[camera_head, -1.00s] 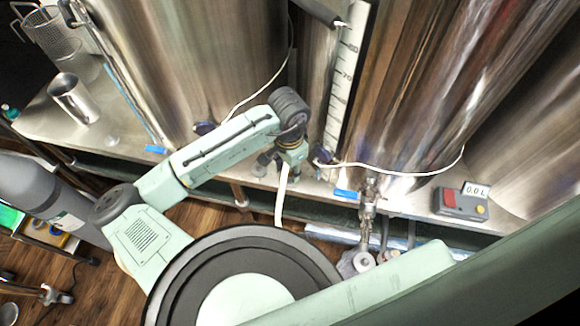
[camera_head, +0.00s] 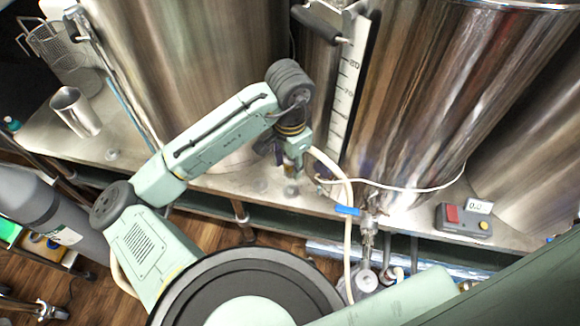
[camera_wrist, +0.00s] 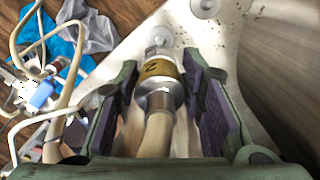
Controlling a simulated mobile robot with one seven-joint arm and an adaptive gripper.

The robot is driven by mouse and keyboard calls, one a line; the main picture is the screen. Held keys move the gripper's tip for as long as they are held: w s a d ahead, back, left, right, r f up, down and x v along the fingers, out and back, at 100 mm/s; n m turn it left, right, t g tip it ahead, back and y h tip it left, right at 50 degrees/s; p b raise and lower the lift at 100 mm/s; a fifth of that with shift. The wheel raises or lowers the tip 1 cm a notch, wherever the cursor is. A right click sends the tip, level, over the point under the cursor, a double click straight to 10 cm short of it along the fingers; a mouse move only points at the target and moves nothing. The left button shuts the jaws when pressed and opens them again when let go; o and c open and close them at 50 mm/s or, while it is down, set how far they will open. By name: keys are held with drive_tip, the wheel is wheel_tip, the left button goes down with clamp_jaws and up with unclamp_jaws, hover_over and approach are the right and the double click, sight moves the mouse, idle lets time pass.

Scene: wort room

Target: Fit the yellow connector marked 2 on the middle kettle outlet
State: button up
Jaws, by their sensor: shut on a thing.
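My gripper (camera_head: 291,170) is shut on the connector (camera_wrist: 160,72), a metal fitting with a yellow-brass band. A dark mark shows on the band, but I cannot read it. A cream hose (camera_wrist: 155,135) runs from its near end; in the head view the hose (camera_head: 347,200) arches right and down. The metal tip points away from my wrist, over the bench. The middle kettle (camera_head: 430,80) stands right of my gripper in the head view. Its outlet valve (camera_head: 368,232), with a blue handle (camera_head: 348,211), is apart from the connector. The wrist view shows a blue handle (camera_wrist: 42,94) at left.
The steel bench (camera_head: 225,186) runs under the kettles. Another big kettle (camera_head: 190,60) stands at left behind my arm. A thin white cable (camera_head: 400,188) crosses the middle kettle's front. A steel cup (camera_head: 76,112) stands at left.

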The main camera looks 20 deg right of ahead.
drive_tip(key=shift+r+p, duration=2.1)
drive_tip(key=shift+r, duration=0.2)
drive_tip(key=shift+f, duration=0.1)
